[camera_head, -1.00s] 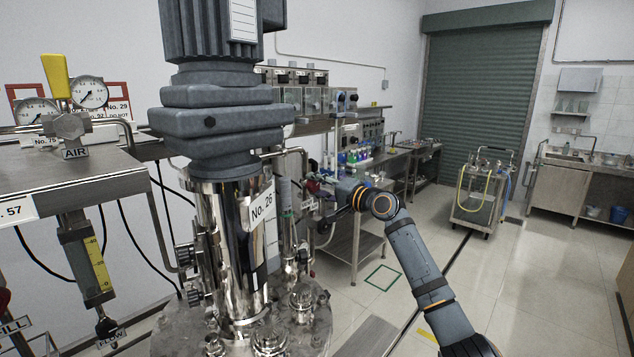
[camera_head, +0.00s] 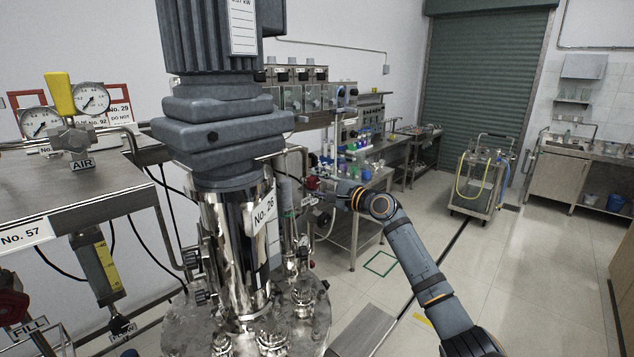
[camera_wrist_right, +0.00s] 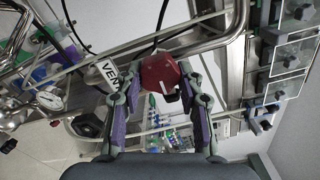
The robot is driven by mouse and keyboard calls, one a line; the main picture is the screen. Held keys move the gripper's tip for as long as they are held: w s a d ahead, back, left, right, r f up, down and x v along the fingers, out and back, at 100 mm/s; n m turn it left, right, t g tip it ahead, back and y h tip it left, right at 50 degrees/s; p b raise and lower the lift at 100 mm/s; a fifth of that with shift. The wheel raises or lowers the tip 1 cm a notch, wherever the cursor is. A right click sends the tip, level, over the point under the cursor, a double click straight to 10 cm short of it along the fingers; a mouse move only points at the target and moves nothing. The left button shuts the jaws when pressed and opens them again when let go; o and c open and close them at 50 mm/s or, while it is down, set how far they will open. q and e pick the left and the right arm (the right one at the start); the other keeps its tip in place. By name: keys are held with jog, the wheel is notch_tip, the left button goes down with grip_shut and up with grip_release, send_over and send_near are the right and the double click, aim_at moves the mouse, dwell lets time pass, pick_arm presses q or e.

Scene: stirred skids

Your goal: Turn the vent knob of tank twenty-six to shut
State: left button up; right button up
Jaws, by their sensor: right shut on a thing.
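Tank twenty-six (camera_head: 233,235) has a shiny metal neck under a grey motor, with a "No. 26" label (camera_head: 264,213). The red vent knob (camera_wrist_right: 158,72) is in the middle of the right wrist view, beside a white tag reading "VEN", its end hidden. The knob also shows small and red in the head view (camera_head: 312,183), right of the tank's neck. My right gripper (camera_wrist_right: 160,82) is shut on the knob, one finger on each side. A black piece sticks out from the knob's near side. Which setting the knob is at cannot be told. My left gripper is out of view.
A steel skid marked No. 57 (camera_head: 70,205) with gauges stands at the left. Pipes and fittings crowd the tank lid around the knob. A bench with bottles (camera_head: 362,170) is behind. A trolley (camera_head: 478,182) stands on open floor at the right.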

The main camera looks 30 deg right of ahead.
dwell(0.4)
jog(key=o, duration=1.2)
jog(key=shift+c, duration=0.2)
jog(key=shift+s+d+f, duration=0.1)
jog(key=shift+s, duration=0.05)
jog(key=v, duration=0.7)
